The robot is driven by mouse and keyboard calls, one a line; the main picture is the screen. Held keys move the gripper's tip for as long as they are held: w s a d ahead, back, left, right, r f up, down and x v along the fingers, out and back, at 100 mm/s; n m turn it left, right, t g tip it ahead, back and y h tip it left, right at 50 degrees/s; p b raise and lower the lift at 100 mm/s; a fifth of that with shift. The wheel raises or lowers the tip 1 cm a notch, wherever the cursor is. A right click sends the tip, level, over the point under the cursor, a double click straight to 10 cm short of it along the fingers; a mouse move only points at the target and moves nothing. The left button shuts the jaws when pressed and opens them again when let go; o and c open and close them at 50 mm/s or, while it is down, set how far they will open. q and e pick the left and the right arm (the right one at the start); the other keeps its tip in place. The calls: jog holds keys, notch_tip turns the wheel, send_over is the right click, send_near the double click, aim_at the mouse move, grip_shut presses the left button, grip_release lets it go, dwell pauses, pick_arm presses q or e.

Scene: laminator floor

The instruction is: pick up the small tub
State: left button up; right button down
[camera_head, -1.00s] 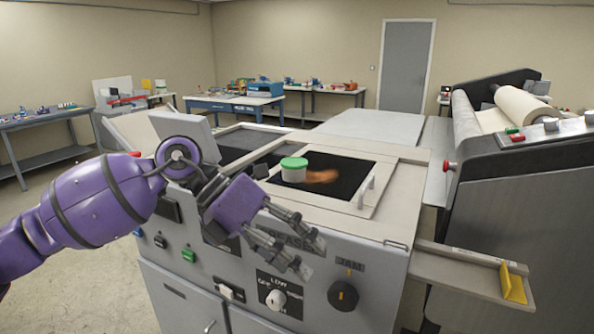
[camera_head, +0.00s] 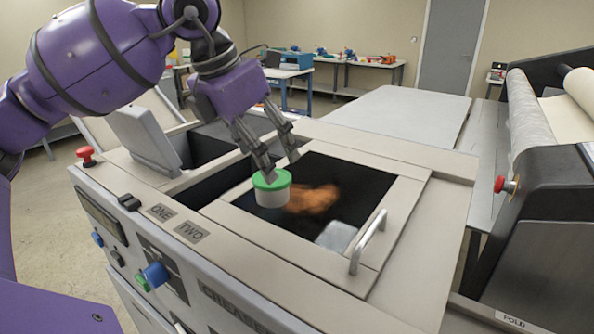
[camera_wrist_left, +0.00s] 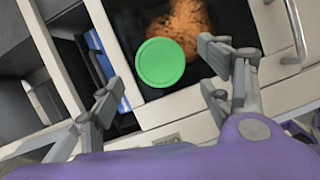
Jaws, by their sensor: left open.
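The small tub (camera_head: 272,190) is white with a green lid. It stands upright on the dark window panel (camera_head: 345,180) in the top of the grey machine. In the left wrist view the round green lid of the tub (camera_wrist_left: 160,62) shows from above, beyond and between the spread fingers. My left gripper (camera_head: 279,161) is open and empty, pointing down just above and behind the tub in the head view. It also shows in the left wrist view (camera_wrist_left: 160,105). Whether a finger touches the lid I cannot tell. My right gripper is not in view.
A raised metal handle (camera_head: 368,240) stands right of the tub on the window frame. An upright grey flap (camera_head: 144,138) rises on the machine's left. A red button (camera_head: 86,154) sits at its left edge. A roller machine (camera_head: 545,210) stands at the right.

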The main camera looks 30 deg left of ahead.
aim_at(272, 188)
pick_arm(q)
jog(key=shift+w, duration=0.1)
jog(key=shift+s+f, duration=0.2)
jog(key=shift+s+d+f, duration=0.1)
jog(key=shift+f, duration=0.65)
jog(key=x, duration=0.2)
jog(key=p+x, duration=0.1)
jog(key=x, duration=0.1)
jog(key=shift+w+f, duration=0.25)
jog(key=shift+w, duration=0.25)
jog(key=shift+f, duration=0.15)
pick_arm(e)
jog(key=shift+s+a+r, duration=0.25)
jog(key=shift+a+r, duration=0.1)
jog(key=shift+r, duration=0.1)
pick_arm(q)
jog(key=c, duration=1)
jog(key=shift+c, duration=0.7)
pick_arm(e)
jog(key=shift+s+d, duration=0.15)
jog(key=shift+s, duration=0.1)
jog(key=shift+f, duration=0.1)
